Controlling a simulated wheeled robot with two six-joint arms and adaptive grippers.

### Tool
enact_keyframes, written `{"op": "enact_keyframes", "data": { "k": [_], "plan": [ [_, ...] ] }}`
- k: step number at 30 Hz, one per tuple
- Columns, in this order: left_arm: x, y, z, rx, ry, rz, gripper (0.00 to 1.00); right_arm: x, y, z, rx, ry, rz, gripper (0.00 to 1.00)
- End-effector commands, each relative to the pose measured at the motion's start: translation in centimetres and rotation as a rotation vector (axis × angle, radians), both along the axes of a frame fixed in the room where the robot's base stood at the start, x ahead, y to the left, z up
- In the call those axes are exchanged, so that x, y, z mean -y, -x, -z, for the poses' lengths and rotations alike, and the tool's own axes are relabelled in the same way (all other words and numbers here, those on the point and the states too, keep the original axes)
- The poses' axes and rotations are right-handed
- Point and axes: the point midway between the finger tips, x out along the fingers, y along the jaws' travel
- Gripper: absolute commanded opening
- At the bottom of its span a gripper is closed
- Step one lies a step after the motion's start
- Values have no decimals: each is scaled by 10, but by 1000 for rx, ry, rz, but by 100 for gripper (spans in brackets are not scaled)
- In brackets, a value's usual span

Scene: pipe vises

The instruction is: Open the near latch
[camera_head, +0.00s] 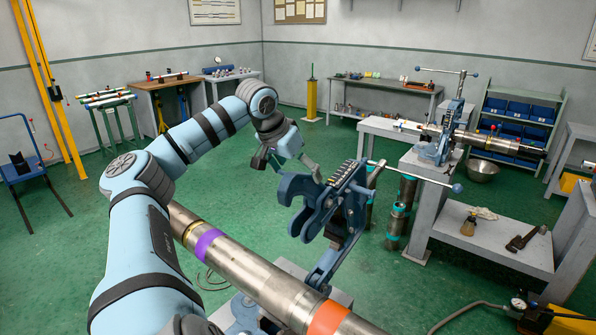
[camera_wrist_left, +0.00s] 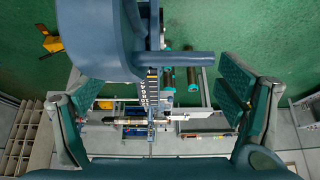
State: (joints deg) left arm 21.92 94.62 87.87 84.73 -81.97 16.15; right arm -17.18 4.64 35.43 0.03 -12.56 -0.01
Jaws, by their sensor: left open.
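The near vise has a blue yoke (camera_head: 322,209) with a hook-shaped end, in the middle of the head view. The yoke stands tilted up above the pipe (camera_head: 262,268), its hooked opening facing left. A screw handle with a ball end (camera_head: 457,188) sticks out to its right. I cannot pick out the latch for certain. My left gripper (camera_head: 287,163) is open and empty, just beyond and left of the yoke's top. In the left wrist view its fingers stand wide apart, with the blue yoke (camera_wrist_left: 100,40) large between and above them. My right gripper is not in view.
The steel pipe with purple and orange bands crosses the foreground. A second blue vise (camera_head: 437,146) holds another pipe on a grey bench (camera_head: 425,172) at the right. Blue-banded cylinders (camera_head: 397,222) stand on the floor beside it.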

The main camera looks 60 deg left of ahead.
Motion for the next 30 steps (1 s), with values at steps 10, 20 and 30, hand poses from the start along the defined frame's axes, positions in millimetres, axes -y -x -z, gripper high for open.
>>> {"op": "enact_keyframes", "data": {
  "k": [10,20,30],
  "plan": [
    [14,42,-74,1,-6,-4,88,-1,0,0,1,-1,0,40],
    [20,56,-99,2,0,1,88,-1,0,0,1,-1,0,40],
    [20,56,-98,2,-1,0,88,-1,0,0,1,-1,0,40]
  ]
}}
